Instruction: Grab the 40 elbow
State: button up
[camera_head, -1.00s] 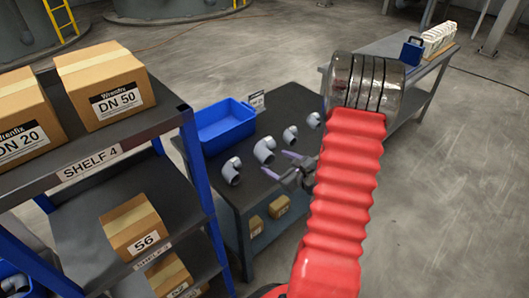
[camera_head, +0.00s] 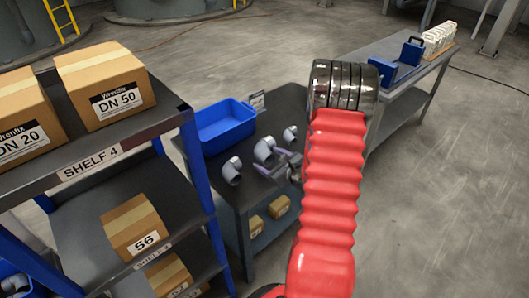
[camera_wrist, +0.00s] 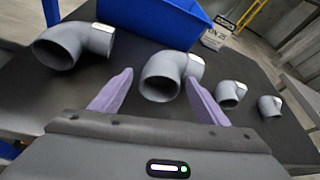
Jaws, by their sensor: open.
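Several grey pipe elbows with pale end bands lie in a row on a dark table (camera_head: 210,170). In the head view I see a left elbow (camera_head: 231,172), a middle one (camera_head: 264,149) and a smaller one (camera_head: 290,133). The wrist view shows the large left elbow (camera_wrist: 75,45), the middle one (camera_wrist: 168,75), a smaller one (camera_wrist: 230,95) and the smallest (camera_wrist: 270,105). No size marks are readable, so I cannot tell which is the 40. My gripper (camera_head: 273,162) is open and empty, its purple fingers (camera_wrist: 158,82) pointing at the middle elbow, which appears between them.
A blue bin (camera_head: 226,122) stands behind the elbows, with a small sign card (camera_head: 257,100) beside it. A shelf rack (camera_head: 120,150) with cardboard boxes stands at left. Another table (camera_head: 410,85) with blue blocks is at back right. My arm hides part of the elbow table.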

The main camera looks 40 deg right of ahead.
jog(key=shift+c, duration=0.6)
jog(key=c, duration=1.2)
